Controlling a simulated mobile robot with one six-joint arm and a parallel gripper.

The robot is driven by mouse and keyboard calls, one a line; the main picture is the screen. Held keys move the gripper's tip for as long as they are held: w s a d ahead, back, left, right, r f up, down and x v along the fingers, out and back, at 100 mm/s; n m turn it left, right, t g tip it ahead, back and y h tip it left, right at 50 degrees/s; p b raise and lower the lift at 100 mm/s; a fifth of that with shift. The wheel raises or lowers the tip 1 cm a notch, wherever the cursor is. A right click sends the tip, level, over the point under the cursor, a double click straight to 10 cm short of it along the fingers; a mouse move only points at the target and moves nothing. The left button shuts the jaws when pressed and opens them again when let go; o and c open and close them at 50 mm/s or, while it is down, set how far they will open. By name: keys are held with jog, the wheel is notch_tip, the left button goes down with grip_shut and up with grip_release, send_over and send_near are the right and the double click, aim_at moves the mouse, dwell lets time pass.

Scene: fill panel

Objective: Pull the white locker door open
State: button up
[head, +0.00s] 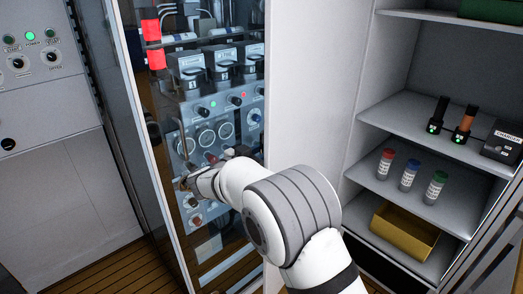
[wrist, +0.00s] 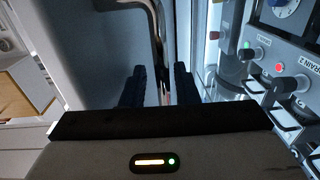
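My gripper (wrist: 160,85) is open in the wrist view, its two dark fingers apart. A curved metal bar (wrist: 158,40), which looks like a handle, runs down in line with the gap between them. I cannot tell if it is within finger depth, and I see no grip on it. A plain pale panel (wrist: 95,50) lies left of the bar. In the head view my gripper (head: 188,184) is in front of the control panel, its fingers partly hidden by my arm. A white upright panel (head: 312,90) stands between the control panel and the shelves; I cannot tell for sure which panel is the locker door.
The control panel (head: 215,130) with knobs and dials is close to my gripper, behind or beside a glass pane (head: 112,90). Open shelves (head: 405,110) at right hold small bottles (head: 409,176), a charger (head: 502,145) and a yellow box (head: 405,230). Wooden floor (head: 110,270) shows lower left.

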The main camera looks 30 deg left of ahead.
jog(key=b+v, duration=0.1)
jog(key=v, duration=0.7)
dwell(0.5)
